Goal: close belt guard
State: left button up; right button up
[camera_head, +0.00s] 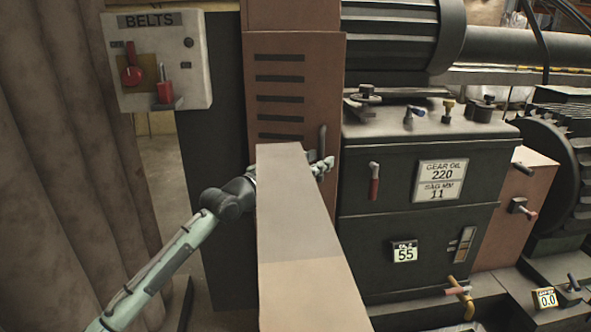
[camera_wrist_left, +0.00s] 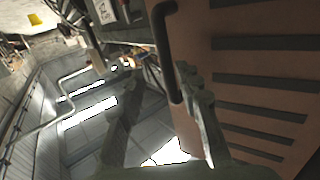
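The belt guard (camera_head: 286,95) is a brown upright panel with dark slots, in the middle of the head view. It fills the right of the left wrist view (camera_wrist_left: 262,92). Its dark bar handle (camera_head: 322,141) is near its right edge and shows close up in the wrist view (camera_wrist_left: 166,45). My left gripper (camera_head: 325,167) is at the handle's lower end. In the wrist view its fingers (camera_wrist_left: 160,88) are apart, with the handle's lower end near the right finger; I cannot tell whether they touch. A pale column hides the guard's lower part. My right gripper is out of view.
A white BELTS switch box (camera_head: 190,75) with red levers is at upper left, beside a hanging brown curtain (camera_head: 65,150). A dark gear housing (camera_head: 385,220) with knobs and labels stands close right of the guard. A motor (camera_head: 400,35) is above it.

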pick_arm(q)
jog(key=v, duration=0.8)
jog(key=shift+s+a, duration=0.2)
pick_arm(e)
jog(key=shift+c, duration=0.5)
